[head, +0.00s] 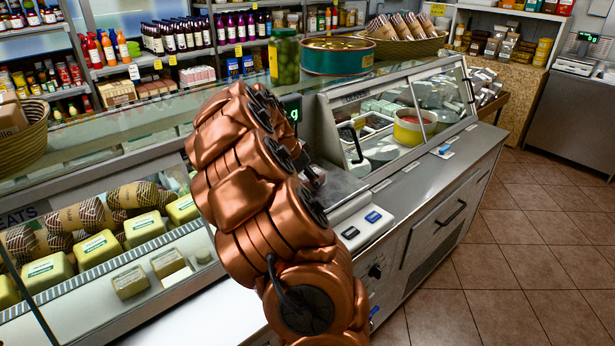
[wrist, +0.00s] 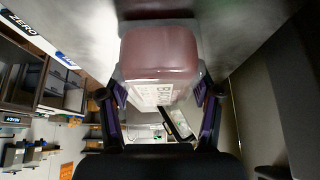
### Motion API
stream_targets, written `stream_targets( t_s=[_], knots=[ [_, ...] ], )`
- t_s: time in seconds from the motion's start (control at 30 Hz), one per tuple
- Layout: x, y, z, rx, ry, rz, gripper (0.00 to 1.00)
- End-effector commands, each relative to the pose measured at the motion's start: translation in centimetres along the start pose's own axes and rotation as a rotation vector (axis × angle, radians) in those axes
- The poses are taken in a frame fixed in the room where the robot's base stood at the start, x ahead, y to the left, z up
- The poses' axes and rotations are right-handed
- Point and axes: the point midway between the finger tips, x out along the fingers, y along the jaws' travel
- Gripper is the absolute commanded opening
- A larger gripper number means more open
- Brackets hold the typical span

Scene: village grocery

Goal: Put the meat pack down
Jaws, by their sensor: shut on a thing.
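The meat pack (wrist: 160,50) is a reddish-brown block with a clear wrap and a white printed label, seen close up in the wrist view. My gripper (wrist: 160,92) is shut on it, with one dark and purple finger on each side. A grey metal surface lies right by the pack's far end; I cannot tell whether they touch. In the head view my copper arm reaches over the counter by the scale (head: 362,227) and hides the pack and nearly all of the gripper.
A glass deli case (head: 395,125) stands right of my arm. A jar of olives (head: 284,58) and a green tin (head: 337,57) stand on the glass top. Wrapped cheeses (head: 98,250) fill the case at left. The tiled floor (head: 535,240) at right is clear.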

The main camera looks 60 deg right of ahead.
Motion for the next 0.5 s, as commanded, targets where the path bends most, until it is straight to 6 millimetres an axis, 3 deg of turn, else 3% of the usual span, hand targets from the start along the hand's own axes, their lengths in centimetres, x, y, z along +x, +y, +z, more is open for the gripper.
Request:
stream_targets(
  t_s=[0.17,0.2,0.4,0.5],
  knots=[
    [0.39,-0.03,0.24,0.0,0.0,-0.001,0.19],
    [0.27,-0.03,0.17,0.0,0.0,-0.001,0.68],
    [0.26,-0.02,0.15,0.0,0.0,-0.001,0.89],
    [0.26,-0.02,0.15,0.0,0.0,-0.001,0.89]
  ],
)
